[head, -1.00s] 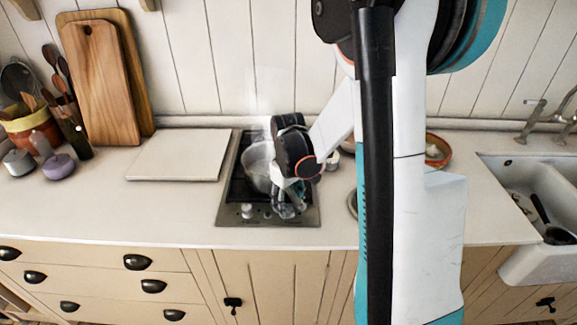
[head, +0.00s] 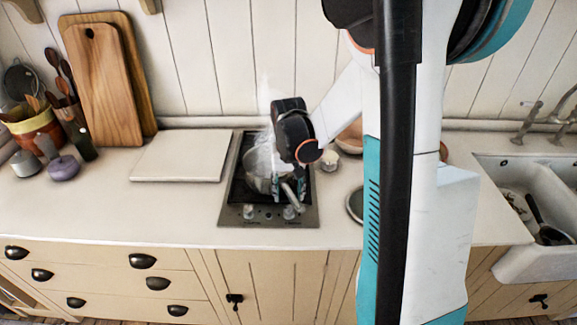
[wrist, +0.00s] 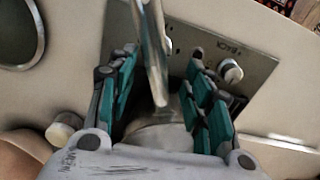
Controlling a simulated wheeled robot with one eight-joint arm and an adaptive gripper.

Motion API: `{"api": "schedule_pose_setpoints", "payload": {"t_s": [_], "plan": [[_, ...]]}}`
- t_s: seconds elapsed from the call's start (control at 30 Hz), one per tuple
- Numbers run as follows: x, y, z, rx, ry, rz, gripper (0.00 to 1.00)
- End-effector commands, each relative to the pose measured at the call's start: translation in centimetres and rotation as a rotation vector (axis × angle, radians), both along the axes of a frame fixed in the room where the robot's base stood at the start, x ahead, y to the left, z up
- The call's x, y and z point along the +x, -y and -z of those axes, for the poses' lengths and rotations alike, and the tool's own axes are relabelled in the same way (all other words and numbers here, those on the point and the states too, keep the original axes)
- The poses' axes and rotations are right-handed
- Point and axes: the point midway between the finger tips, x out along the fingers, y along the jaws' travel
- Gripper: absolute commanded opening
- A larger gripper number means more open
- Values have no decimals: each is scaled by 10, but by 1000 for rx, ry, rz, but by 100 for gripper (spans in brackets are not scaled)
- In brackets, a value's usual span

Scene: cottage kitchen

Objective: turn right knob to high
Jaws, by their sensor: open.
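The hob (head: 230,215) is set into the counter, with two pale knobs on its front strip. The right knob (head: 288,212) shows just in front of my gripper (head: 287,188) in the head view. The left knob (head: 248,211) stands beside it and also shows in the wrist view (wrist: 230,70). A steaming metal pot (head: 257,168) sits on the hob, partly hidden by my wrist. Its handle (wrist: 152,45) crosses between my open fingers in the wrist view (wrist: 160,90); I cannot tell its depth. The right knob is not clearly visible there. The gripper holds nothing visible.
A white board (head: 180,157) lies left of the hob. A small pale jar (head: 330,158) stands behind right of it, and a round dish (head: 354,204) lies to the right. The sink (head: 510,180) is far right. The counter in front of the hob is clear.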

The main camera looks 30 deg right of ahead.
Motion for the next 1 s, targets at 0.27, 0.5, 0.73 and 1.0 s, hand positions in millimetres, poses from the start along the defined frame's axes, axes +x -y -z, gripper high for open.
{"api": "schedule_pose_setpoints", "payload": {"t_s": [0.27, 0.5, 0.73, 1.0], "plan": [[0, 0, -49, 0, 0, -1, 46], [0, 0, -69, 0, 0, -1, 46], [0, 0, -72, 0, 0, -1, 46], [0, 0, -71, 0, 0, -1, 46]]}}
